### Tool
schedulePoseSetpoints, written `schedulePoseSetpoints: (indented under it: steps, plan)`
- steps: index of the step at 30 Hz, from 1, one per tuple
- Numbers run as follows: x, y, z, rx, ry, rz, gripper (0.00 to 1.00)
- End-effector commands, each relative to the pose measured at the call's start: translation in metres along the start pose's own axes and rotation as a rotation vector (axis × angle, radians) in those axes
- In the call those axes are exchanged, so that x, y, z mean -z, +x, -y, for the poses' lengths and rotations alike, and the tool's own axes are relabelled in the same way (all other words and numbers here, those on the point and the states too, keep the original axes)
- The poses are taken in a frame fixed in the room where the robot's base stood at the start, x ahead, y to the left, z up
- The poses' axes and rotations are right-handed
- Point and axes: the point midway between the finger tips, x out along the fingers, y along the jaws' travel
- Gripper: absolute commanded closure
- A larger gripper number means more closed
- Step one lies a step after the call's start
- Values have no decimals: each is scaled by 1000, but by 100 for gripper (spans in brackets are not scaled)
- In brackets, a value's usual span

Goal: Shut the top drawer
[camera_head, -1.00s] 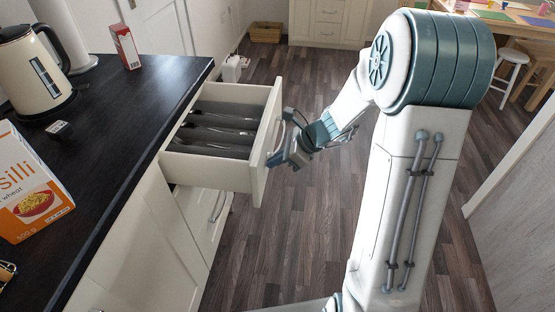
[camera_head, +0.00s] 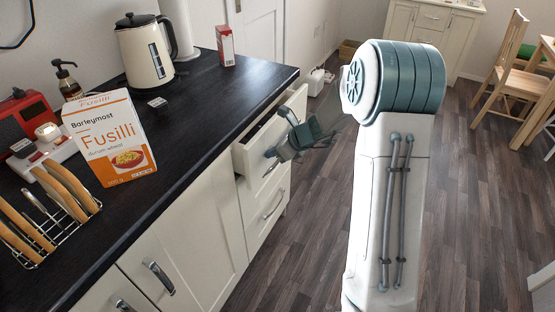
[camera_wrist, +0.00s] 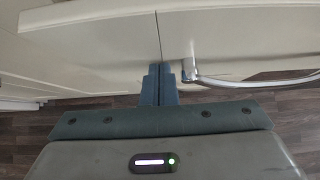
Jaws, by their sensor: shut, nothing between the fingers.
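The top drawer (camera_head: 247,169) has a cream front and stands a little open under the dark worktop. A narrow dark gap shows behind its front's upper edge in the head view. My gripper (camera_head: 271,157) is in front of the drawer front, with its fingers shut and empty. In the wrist view, my shut fingertips (camera_wrist: 160,75) are at a cream panel, left of a curved metal handle (camera_wrist: 245,82). I cannot tell whether they touch the panel. My gripper and wrist hide part of the drawer front in the head view.
A lower drawer (camera_head: 262,215) is shut below, beside cupboard doors (camera_head: 190,240). The worktop (camera_head: 215,110) holds a fusilli box (camera_head: 105,140), a kettle (camera_head: 143,60) and a toast rack (camera_head: 45,215). The wooden floor (camera_head: 300,250) is clear in front of the drawers.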

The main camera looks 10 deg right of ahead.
Motion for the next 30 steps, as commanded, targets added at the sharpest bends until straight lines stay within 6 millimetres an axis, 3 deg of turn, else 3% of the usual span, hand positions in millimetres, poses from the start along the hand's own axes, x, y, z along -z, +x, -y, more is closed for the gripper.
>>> schedulePoseSetpoints:
  steps: [6,12,30]
  plan:
    - [-25,23,4,5,4,0,100]
    - [-38,37,3,4,3,0,100]
    - [-46,43,-1,-1,-5,6,100]
